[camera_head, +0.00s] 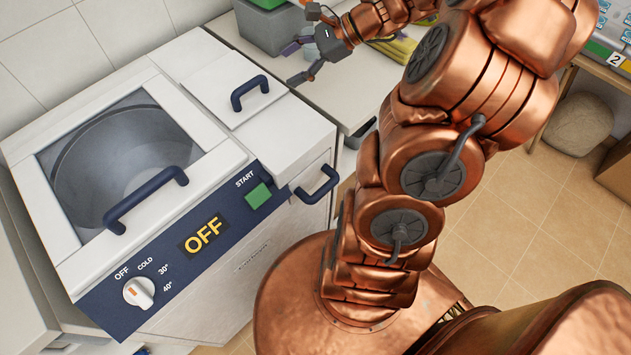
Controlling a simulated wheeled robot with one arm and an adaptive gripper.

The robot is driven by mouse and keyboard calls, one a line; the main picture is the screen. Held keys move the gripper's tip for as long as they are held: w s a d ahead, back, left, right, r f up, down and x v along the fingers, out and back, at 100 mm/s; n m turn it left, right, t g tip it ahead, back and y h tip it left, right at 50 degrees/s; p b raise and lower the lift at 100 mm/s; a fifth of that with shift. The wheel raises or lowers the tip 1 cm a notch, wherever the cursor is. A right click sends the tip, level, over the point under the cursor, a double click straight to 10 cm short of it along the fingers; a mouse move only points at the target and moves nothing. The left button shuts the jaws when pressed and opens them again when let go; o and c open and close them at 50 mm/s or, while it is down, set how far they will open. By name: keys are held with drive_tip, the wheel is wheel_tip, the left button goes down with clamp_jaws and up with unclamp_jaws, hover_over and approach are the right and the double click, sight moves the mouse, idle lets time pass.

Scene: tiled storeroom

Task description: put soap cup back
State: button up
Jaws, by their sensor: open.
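I cannot pick out a soap cup for certain in this view. My gripper (302,45) is at the top, beyond the washing machine, over the pale counter (352,85). Its dark fingers are spread apart. A small purple thing (290,48) shows beside the fingers; I cannot tell what it is or whether it touches them. The white washing machine (215,75) stands at the left. Its windowed lid is down, and a smaller lid with a blue handle (250,92) is shut at its back right. Its display reads OFF.
A grey bin (268,30) stands on the counter behind the gripper. Yellow items (398,48) lie partly hidden behind my arm. A blue handle (318,186) sticks out from the machine's right side. A round beige pouf (578,125) is at the right, with open tiled floor in front.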

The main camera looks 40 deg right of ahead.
drive_tip(key=s+a+n+g, duration=0.1)
drive_tip(key=s+a+n, duration=0.1)
drive_tip(key=a, duration=0.1)
drive_tip(key=s+a+n+g, duration=0.1)
drive_tip(key=a+n+g, duration=0.1)
drive_tip(key=a, duration=0.2)
drive_tip(key=s+a+n+g, duration=0.1)
drive_tip(key=s+a+n, duration=0.1)
drive_tip(key=a, duration=0.2)
drive_tip(key=shift+s+r+h, duration=0.2)
drive_tip(key=shift+s+h, duration=0.1)
drive_tip(key=shift+h, duration=0.1)
drive_tip(key=s+a+n+g+h, duration=0.1)
drive_tip(key=s+n+g+h, duration=0.1)
drive_tip(key=s+n+h, duration=0.2)
drive_tip(key=s+a+f+n+g+h, duration=0.1)
drive_tip(key=s+n+h, duration=0.3)
drive_tip(key=s+n, duration=0.7)
drive_tip(key=shift+s+a+f+g, duration=0.15)
drive_tip(key=shift+s+a+g, duration=0.5)
drive_tip(key=shift+s, duration=2.2)
